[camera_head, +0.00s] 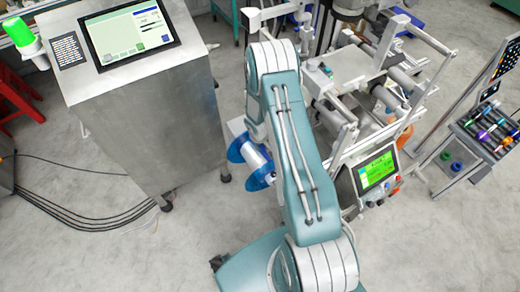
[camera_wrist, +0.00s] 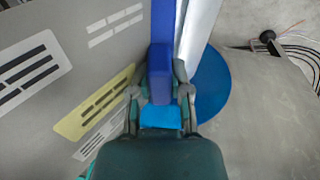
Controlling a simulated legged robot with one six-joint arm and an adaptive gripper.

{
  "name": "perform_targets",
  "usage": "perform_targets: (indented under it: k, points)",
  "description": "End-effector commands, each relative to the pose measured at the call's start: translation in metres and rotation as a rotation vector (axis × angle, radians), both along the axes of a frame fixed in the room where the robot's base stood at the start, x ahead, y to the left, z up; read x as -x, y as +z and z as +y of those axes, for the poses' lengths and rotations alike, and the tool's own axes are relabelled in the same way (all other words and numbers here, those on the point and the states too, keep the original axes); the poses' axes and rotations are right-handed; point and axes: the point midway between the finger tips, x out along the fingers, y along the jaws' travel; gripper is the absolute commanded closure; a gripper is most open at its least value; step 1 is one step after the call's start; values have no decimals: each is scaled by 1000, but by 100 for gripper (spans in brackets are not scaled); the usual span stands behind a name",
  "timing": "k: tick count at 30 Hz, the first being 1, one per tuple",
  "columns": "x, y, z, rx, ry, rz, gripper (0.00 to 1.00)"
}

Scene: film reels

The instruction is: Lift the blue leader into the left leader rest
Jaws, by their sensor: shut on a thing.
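In the wrist view, my gripper (camera_wrist: 160,92) is shut on the blue leader (camera_wrist: 160,62), a blue strip with a thicker block between the two fingers. The strip runs up to the top edge of the picture. Beside it on the right is a white band or roll (camera_wrist: 198,28), with a round blue flange (camera_wrist: 213,88) behind it. In the head view, a reel with blue flanges (camera_head: 238,150) and a white core shows left of my arm. My arm hides the gripper and the leader there. I cannot pick out the left leader rest.
The machine frame with rollers (camera_head: 350,95) stands right of my arm, with a green-screen panel (camera_head: 376,172) at its front. A steel console (camera_head: 150,110) stands at left. Cables (camera_head: 90,215) lie on the floor. A rack of small coloured items (camera_head: 490,130) is at far right.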

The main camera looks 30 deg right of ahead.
Motion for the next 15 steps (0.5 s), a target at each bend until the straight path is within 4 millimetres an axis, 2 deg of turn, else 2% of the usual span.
perform_targets:
  k: [3,15]
  points:
    - [-1,25,0,1,-1,-5,100]
    - [-1,99,0,1,0,-5,100]
